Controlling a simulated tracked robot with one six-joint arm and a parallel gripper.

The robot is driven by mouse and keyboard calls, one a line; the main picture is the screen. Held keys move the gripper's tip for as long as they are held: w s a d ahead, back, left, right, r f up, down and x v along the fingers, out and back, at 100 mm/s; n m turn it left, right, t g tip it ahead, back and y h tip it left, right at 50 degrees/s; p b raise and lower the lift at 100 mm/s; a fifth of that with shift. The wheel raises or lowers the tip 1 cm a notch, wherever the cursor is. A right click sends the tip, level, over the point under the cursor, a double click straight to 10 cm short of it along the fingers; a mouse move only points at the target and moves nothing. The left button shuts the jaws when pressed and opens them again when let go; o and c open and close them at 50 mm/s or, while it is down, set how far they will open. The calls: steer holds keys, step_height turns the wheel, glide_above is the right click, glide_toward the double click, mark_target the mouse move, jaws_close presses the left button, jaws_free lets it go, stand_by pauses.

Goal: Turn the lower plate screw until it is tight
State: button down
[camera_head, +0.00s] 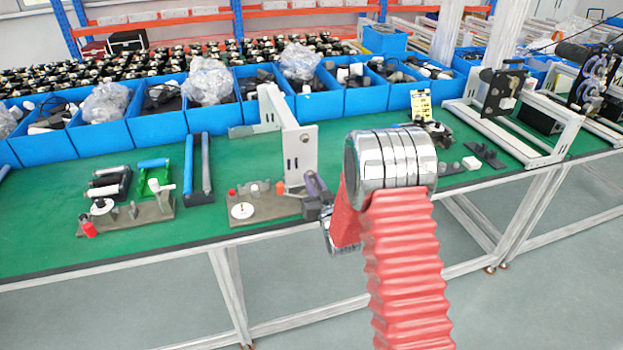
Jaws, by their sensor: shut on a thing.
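A white upright plate (301,150) belongs to a bracket at the middle of the green bench. Small dark spots show on its face, one high and one lower; I cannot make out the lower screw itself. My gripper (318,192) is a dark shape at the plate's lower right, close to its bottom edge. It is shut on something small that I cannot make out. My chrome wrist joint and red sleeve stand in front and hide part of it. I cannot tell whether what it holds touches the screw.
A fixture base (265,208) with a white disc and small parts lies below the plate. Another base (122,217) and blue and dark rollers lie left. Blue bins (210,120) line the back. A metal frame (525,145) stands right.

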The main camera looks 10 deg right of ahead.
steer(key=m, duration=0.3)
steer(key=shift+m, duration=0.4)
steer(key=c, duration=1.8)
jaws_free()
steer(key=n, duration=0.9)
steer(key=shift+n, duration=0.4)
steer(key=shift+c, duration=0.6)
